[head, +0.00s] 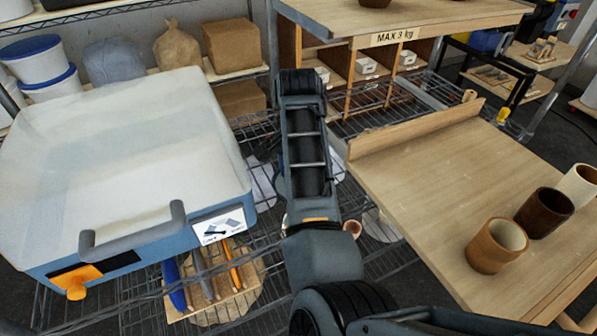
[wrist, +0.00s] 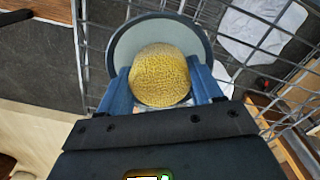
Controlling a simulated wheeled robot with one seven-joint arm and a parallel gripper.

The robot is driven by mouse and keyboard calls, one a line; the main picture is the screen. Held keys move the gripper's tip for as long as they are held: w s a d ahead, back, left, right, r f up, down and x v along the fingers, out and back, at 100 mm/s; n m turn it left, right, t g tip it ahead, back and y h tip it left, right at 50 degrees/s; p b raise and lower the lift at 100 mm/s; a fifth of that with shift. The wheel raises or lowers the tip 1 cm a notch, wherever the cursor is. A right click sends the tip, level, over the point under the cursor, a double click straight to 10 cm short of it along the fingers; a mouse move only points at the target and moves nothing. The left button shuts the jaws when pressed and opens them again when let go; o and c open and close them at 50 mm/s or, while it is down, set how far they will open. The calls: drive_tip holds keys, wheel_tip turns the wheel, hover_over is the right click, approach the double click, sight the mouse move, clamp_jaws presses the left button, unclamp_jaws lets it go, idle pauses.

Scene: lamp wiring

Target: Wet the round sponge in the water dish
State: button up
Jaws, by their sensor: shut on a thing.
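In the wrist view a round yellow textured sponge (wrist: 160,72) sits between the two blue fingers of my gripper (wrist: 161,88), which is shut on it. The sponge covers much of the dish's inside. I cannot tell whether the sponge touches the dish, and I cannot make out a water surface. In the head view my arm points down the middle and hides the gripper, the sponge and the dish.
A wire shelf (head: 262,118) lies below my arm. A blue box with a whitish lid (head: 120,130) stands close on the left. A wooden board with a raised edge (head: 440,190) and several cups (head: 497,246) is on the right. A cubby unit (head: 362,70) stands behind.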

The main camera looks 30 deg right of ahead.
drive_tip(key=shift+f, duration=0.1)
idle(0.4)
wheel_tip(320, 180, up, 2)
drive_tip(key=p, duration=0.2)
drive_tip(key=shift+r+p, duration=0.25)
drive_tip(key=shift+p, duration=0.05)
drive_tip(key=shift+r, duration=2.3)
